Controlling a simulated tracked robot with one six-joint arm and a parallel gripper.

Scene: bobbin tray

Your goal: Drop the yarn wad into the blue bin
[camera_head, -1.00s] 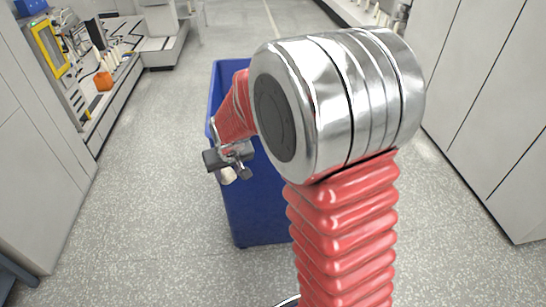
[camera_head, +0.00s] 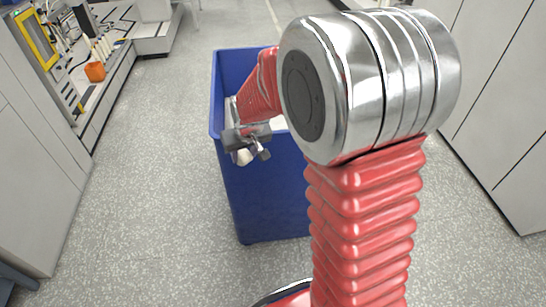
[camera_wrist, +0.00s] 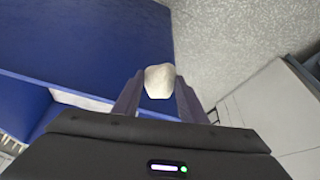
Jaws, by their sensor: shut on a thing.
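The yarn wad (camera_wrist: 160,81) is a small off-white lump between the two fingers of my gripper (camera_wrist: 158,90) in the wrist view. In the head view my gripper (camera_head: 250,155) is shut on the wad (camera_head: 243,157), which is partly hidden by the fingers. The blue bin (camera_head: 258,195) stands on the floor behind my arm. My gripper appears in front of the bin's near wall, close to its rim. Something white shows inside the bin, and my arm hides part of the opening. The bin's blue wall (camera_wrist: 95,45) fills the upper left of the wrist view.
Grey cabinets stand on the left (camera_head: 40,150) and right (camera_head: 500,110). A bench at the upper left holds an orange object (camera_head: 95,71) and a yellow-framed device (camera_head: 36,40). The speckled floor (camera_head: 150,180) around the bin is clear.

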